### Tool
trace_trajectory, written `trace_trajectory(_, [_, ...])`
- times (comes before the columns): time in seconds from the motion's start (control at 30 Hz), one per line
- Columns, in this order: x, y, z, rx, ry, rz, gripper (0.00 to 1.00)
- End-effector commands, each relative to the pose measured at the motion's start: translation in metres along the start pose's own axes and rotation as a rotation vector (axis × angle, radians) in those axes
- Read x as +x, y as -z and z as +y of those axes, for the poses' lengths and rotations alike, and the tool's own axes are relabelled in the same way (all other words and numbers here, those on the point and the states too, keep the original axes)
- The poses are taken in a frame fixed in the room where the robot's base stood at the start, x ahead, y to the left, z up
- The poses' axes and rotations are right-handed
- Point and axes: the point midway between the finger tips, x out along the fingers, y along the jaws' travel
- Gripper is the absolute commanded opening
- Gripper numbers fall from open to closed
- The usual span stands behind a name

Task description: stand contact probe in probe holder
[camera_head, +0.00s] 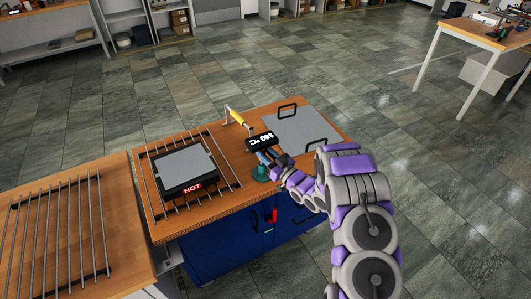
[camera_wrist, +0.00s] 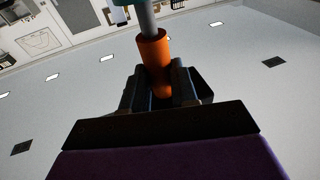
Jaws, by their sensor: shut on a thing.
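My gripper (camera_wrist: 160,88) is shut on an orange handle with a grey shaft, which I take for the contact probe (camera_wrist: 154,50). The shaft runs to the top edge of the wrist view, where a bit of teal shows beside it. In the head view my gripper (camera_head: 268,157) is over the bench's front edge, right of the hot plate. A small teal stand, seemingly the probe holder (camera_head: 260,173), is just below it. The probe is hard to make out there, and I cannot tell whether it touches the stand. A black display reading about 100 °C (camera_head: 261,141) is just behind my gripper.
A hot plate (camera_head: 193,188) marked HOT sits on a wire rack at left. A yellow-handled tool (camera_head: 236,116) leans near the bench's back edge. A grey plate with black handles (camera_head: 301,131) lies at right. Blue cabinet doors (camera_head: 228,246) are below. Another rack (camera_head: 62,235) is far left.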

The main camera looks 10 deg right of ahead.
Motion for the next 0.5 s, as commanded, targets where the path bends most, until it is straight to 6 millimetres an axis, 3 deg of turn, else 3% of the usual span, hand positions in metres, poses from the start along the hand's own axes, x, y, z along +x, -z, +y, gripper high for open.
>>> trace_trajectory(0.5, [-0.002, -0.012, 0.0, 0.0, -0.001, 0.0, 0.0])
